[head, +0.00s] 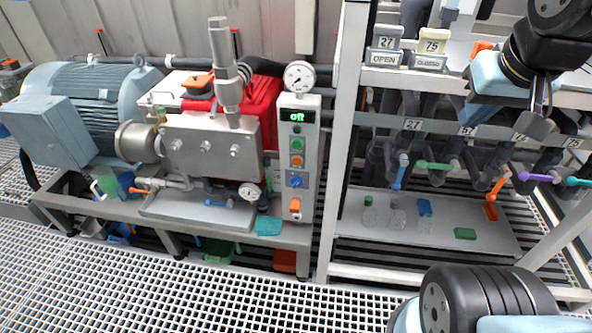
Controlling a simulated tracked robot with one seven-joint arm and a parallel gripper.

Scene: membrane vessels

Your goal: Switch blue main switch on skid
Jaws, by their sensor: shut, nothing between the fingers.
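The blue main switch (297,181) is a small blue knob on the narrow grey control panel (284,160) at the right end of the skid (180,225). It sits below an orange button and above another orange part. The switch's exact turn is too small to tell. My gripper (537,126) is at the upper right, in front of the valve rack, well to the right of the switch and apart from it. It is shut and empty.
A round gauge (299,77) tops the panel. A grey motor (95,110) and a steel pump block (212,145) stand to its left. A rack upright (340,150) rises close on its right. Coloured valve handles (435,166) stick out of the rack. Open grating (200,300) lies in front.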

